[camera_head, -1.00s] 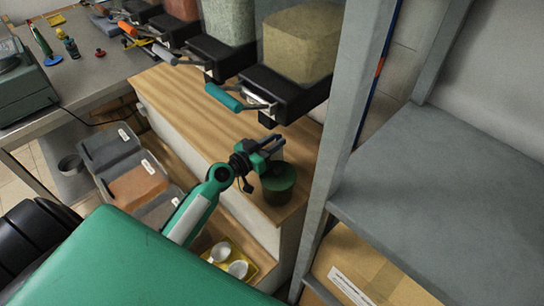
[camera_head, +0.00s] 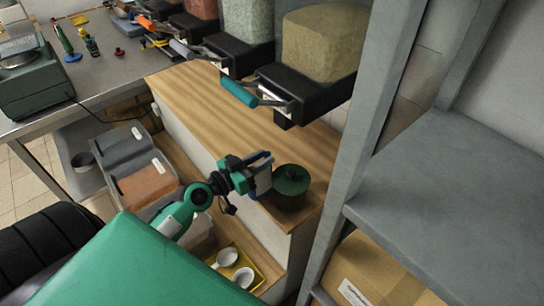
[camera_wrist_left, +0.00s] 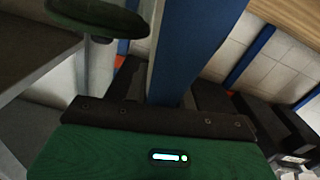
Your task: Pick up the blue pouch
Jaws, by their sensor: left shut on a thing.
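In the head view only a small greyish and blue part of the pouch (camera_head: 263,181) shows below the fingers. I cannot tell there whether it touches the counter. My right gripper is not in view.
Dispensers with handles, one teal (camera_head: 239,92), stand behind the wooden counter (camera_head: 235,128). A grey shelf rack (camera_head: 440,190) stands close on the right. Grey bins (camera_head: 124,147) and a yellow tray with white cups (camera_head: 243,262) sit lower. The counter's middle is clear.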

